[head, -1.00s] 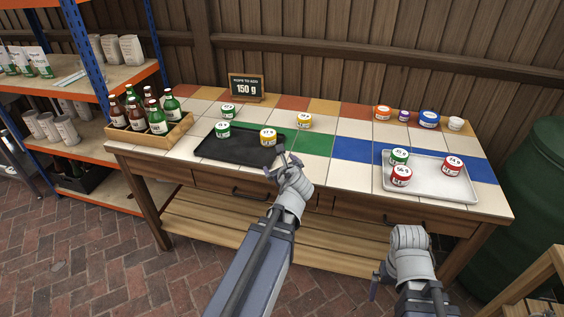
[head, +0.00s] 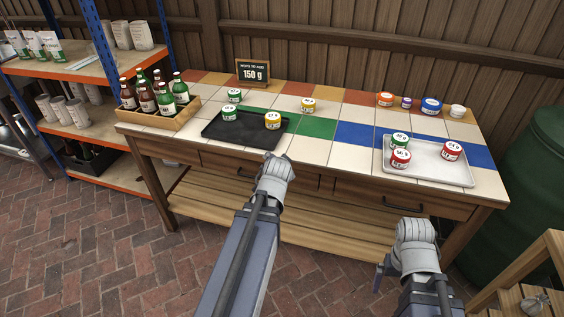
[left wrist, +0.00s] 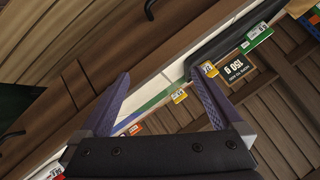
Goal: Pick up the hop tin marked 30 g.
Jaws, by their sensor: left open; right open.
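Several lidded tins stand on the tiled bench; their weights are too small to read surely, so I cannot tell which is 30 g. A green tin (head: 229,114) and a yellow tin (head: 272,121) are on the black tray (head: 248,139). Another green tin (head: 234,96) and a yellow tin (head: 308,105) stand behind. A green tin (head: 400,139) and two red tins (head: 401,158) (head: 452,151) are on the pale tray (head: 433,174). My left gripper (left wrist: 160,105) is open and empty, before the bench front. My right gripper (head: 382,275) is open, low before the bench.
A sign reading 150 g (head: 253,73) stands at the back. A bottle crate (head: 165,121) is at the bench's left end. Orange (head: 385,99), purple (head: 406,103), blue (head: 431,106) and white (head: 457,111) containers line the back right. A green barrel (head: 535,200) stands right.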

